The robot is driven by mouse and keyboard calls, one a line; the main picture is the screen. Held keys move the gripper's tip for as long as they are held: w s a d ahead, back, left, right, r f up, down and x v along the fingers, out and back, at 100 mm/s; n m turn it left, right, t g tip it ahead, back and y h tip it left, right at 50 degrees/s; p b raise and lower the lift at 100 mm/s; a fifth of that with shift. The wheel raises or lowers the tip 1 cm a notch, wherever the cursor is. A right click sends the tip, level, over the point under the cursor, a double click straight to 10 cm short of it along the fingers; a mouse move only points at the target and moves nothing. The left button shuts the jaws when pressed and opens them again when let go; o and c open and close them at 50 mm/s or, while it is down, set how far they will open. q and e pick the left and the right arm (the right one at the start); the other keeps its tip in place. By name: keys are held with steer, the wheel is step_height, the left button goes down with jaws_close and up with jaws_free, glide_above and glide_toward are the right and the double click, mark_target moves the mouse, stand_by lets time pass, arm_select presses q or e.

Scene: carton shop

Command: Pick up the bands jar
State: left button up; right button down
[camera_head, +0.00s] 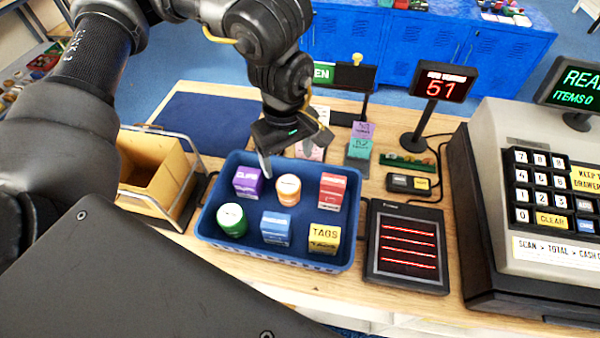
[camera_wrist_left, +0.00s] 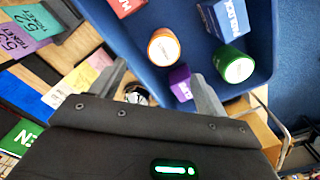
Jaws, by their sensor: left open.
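A blue tray (camera_head: 276,255) holds two round jars and several boxes. The orange jar (camera_head: 288,189) with a white lid stands in the tray's back row, between the purple box and the red box. The green jar (camera_head: 232,220) stands at the tray's front left. The jar labels are too small to read, so I cannot tell which says bands. My left gripper (camera_head: 292,152) is open and empty above the tray's back edge, behind the orange jar. In the left wrist view the orange jar (camera_wrist_left: 164,48) lies just beyond the open fingers (camera_wrist_left: 160,84), and the green jar (camera_wrist_left: 235,66) is farther right.
The purple box (camera_head: 248,182), red box (camera_head: 331,192), blue box (camera_head: 275,228) and yellow tags box (camera_head: 324,238) crowd the tray. A scanner plate (camera_head: 406,245) and cash register (camera_head: 530,200) stand right. A cardboard bin (camera_head: 155,170) stands left. Ticket cards (camera_head: 359,148) are behind the tray.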

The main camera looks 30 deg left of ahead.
mark_target(288, 183)
arm_select(q)
steer(key=s+f, duration=0.2)
steer(key=s, duration=0.1)
steer(key=shift+s+d+f+p, duration=0.1)
steer(key=shift+f+p, duration=0.1)
steer(key=shift+p, duration=0.2)
steer(key=w+f, duration=0.2)
steer(key=shift+w+f, duration=0.25)
steer(key=shift+f, duration=0.15)
steer(key=shift+f+p, duration=0.3)
steer(key=shift+p, duration=0.1)
steer(key=shift+s+f+p, duration=0.2)
steer(key=shift+f+p, duration=0.7)
steer(key=shift+f, duration=0.15)
steer(key=shift+w+f, duration=0.15)
steer(key=shift+f, duration=0.5)
steer(key=shift+w+f, duration=0.15)
steer(key=shift+f, duration=0.6)
steer(key=shift+s, duration=0.15)
steer(key=shift+c, duration=0.8)
steer(key=c, duration=0.9)
arm_select(e)
steer(key=r, duration=0.1)
steer(key=s+r, duration=0.1)
steer(key=r, duration=0.1)
steer(key=shift+r, duration=0.25)
